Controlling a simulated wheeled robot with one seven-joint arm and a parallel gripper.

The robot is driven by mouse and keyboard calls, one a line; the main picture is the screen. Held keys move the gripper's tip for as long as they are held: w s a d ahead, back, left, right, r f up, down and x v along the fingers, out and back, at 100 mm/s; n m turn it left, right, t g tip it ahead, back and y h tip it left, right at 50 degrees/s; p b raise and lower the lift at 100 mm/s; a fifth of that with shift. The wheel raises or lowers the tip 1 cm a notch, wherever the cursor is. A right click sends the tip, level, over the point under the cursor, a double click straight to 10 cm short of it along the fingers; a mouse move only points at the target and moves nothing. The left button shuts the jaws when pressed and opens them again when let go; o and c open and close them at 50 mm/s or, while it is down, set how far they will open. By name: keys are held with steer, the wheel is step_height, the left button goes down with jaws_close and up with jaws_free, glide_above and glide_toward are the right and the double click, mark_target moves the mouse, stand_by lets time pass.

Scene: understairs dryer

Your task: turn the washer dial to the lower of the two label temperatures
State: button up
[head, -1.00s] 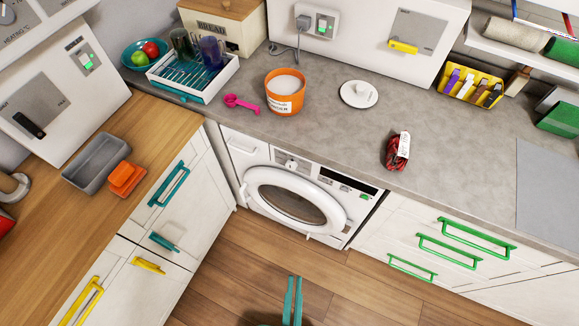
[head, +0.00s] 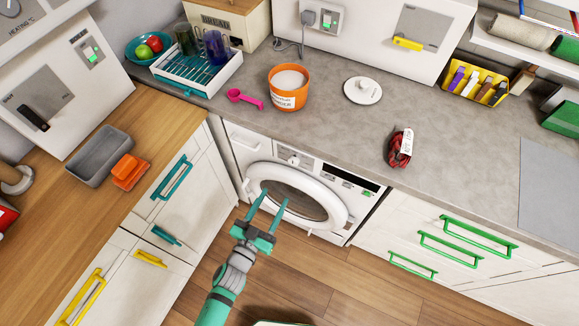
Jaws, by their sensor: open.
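The white washer (head: 233,151) stands under the grey counter, its round door (head: 335,217) shut. Its small dial (head: 293,160) is on the front panel above the door; its setting is too small to read. A dark red bundle with a white label (head: 407,141) lies on the counter above and to the right of the washer; the label's print is not legible. My gripper (head: 274,200) is open and empty. Its two teal fingers point up at the washer, overlapping the door in the head view, below the dial.
An orange powder tub (head: 288,97), pink scoop (head: 244,97) and white lid (head: 362,90) are on the counter. Green drawer handles (head: 449,245) stick out at right, teal handles (head: 171,178) at left. The wooden floor (head: 300,271) before the washer is clear.

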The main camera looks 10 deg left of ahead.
mark_target(293, 162)
steer(key=shift+h, duration=0.3)
steer(key=x, duration=1.3)
steer(key=shift+w+a, duration=0.2)
steer(key=shift+w, duration=0.2)
steer(key=c, duration=1)
